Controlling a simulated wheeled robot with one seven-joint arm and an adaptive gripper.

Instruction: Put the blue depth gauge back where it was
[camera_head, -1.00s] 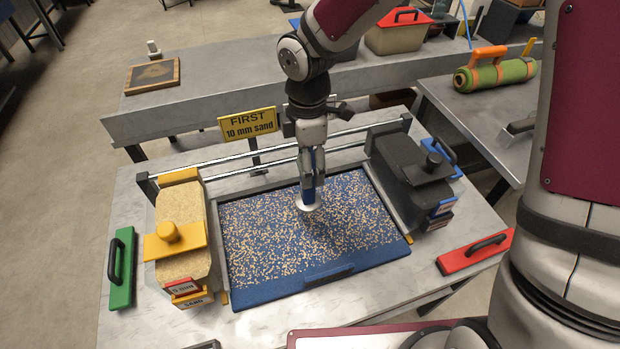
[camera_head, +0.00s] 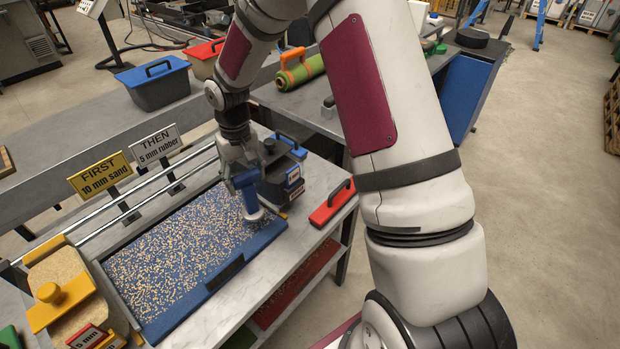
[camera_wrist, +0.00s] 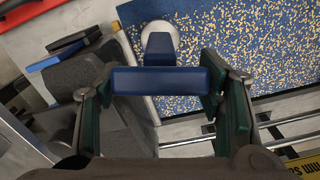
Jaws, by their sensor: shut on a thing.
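My gripper (camera_head: 238,174) is shut on the blue depth gauge (camera_head: 247,197). The gauge has a blue handle and a round white foot, which points down. In the wrist view, the gauge's blue bar (camera_wrist: 160,80) spans between the two fingers (camera_wrist: 162,96), with the white foot beyond it. The gauge is at the right end of the blue tray (camera_head: 215,277), whose surface is speckled with tan bits, close beside the dark hopper (camera_head: 275,180). I cannot tell whether the foot touches the surface.
A yellow-trimmed sand hopper (camera_head: 62,290) stands at the tray's left end. A red float (camera_head: 332,203) lies right of the dark hopper. Signs reading FIRST 10 mm sand (camera_head: 100,174) and THEN 5 mm rubber (camera_head: 157,145) stand behind the tray by the rails.

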